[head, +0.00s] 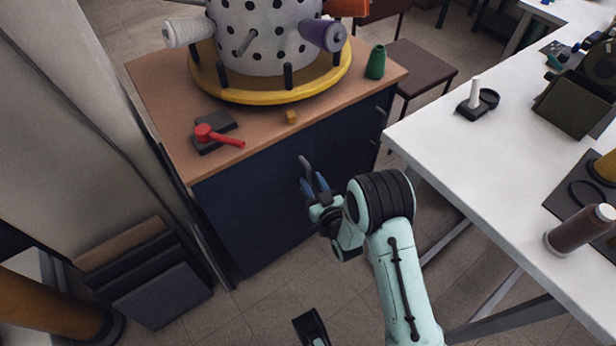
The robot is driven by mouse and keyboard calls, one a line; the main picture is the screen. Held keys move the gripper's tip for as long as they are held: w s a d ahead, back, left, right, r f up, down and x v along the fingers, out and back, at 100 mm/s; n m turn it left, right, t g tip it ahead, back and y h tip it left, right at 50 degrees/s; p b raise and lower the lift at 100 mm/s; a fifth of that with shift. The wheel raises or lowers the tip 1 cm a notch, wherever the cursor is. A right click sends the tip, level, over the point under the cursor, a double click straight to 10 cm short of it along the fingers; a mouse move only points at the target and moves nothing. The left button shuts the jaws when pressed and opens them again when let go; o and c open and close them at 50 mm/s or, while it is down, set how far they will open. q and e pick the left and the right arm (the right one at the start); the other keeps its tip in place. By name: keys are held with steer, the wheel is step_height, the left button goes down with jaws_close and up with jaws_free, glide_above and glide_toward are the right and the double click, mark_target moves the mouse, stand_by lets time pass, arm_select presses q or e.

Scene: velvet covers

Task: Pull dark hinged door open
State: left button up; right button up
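The dark navy hinged door (250,210) is the left front of a wood-topped cabinet, and it looks closed. Its grey bar handle (305,163) stands near the door's right edge. My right gripper (314,182) is just below and in front of this handle, with its two blue fingers apart. Nothing shows between the fingers, and I cannot tell whether they touch the handle. The gripper and wrist hide part of the cabinet front. My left gripper is not recognisable in view.
A white table (470,165) stands close on the right of my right arm. Dark panels (150,270) lean at the left. Tiled floor (270,300) before the door is mostly clear.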

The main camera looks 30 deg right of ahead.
steer(key=shift+w+d, duration=0.15)
steer(key=shift+w, duration=1.3)
jaws_close()
steer(key=shift+s, duration=0.1)
